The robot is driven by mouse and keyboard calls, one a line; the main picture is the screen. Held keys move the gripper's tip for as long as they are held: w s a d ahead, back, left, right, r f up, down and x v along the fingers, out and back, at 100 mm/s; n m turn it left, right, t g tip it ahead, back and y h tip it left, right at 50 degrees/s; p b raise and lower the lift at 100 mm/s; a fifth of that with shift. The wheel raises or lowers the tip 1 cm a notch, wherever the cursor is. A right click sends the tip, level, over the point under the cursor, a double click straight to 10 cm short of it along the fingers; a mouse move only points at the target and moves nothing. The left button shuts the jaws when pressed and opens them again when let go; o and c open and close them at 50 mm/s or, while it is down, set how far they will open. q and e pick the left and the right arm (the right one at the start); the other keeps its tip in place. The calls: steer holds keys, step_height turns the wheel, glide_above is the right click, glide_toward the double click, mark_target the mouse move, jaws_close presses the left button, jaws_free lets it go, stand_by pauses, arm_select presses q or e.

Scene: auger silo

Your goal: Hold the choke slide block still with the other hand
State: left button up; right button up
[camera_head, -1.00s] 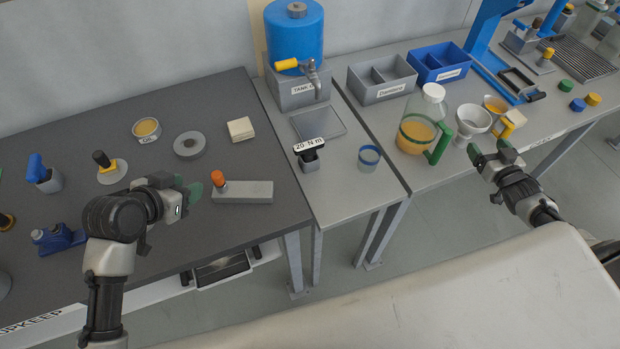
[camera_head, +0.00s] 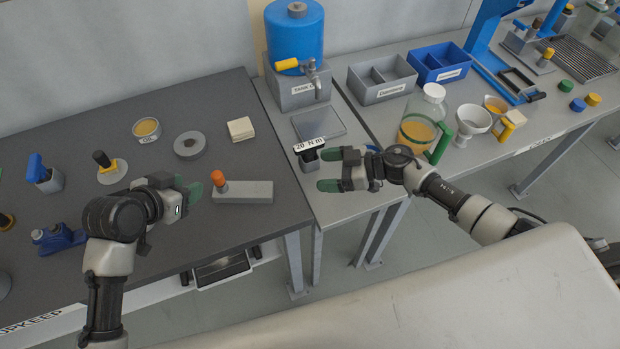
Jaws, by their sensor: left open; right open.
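The choke slide block appears to be the long grey block (camera_head: 250,192) with an orange knob (camera_head: 217,178) at its left end. It lies flat near the right edge of the dark bench. My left gripper (camera_head: 190,190) is open and empty just left of the block's knob end, with a small gap showing. My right gripper (camera_head: 328,170) is open, its green-tipped fingers pointing left. It is right of the block and apart from it, over the narrow light table beside the "20 N m" piece (camera_head: 307,152).
A blue tank (camera_head: 295,38) with a tap stands behind. A jug (camera_head: 418,130), a white funnel (camera_head: 472,120) and grey and blue bins (camera_head: 440,62) are on the right.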

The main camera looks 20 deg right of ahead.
steer(key=n+g, duration=0.2)
glide_toward(272, 189)
steer(key=shift+h, duration=0.5)
steer(key=x, duration=1)
steer(key=shift+a+r, duration=0.3)
steer(key=shift+a, duration=0.15)
steer(key=shift+c, duration=0.3)
steer(key=c, duration=1.3)
steer(key=shift+c, duration=0.2)
steer(key=o, duration=0.8)
steer(key=c, duration=0.5)
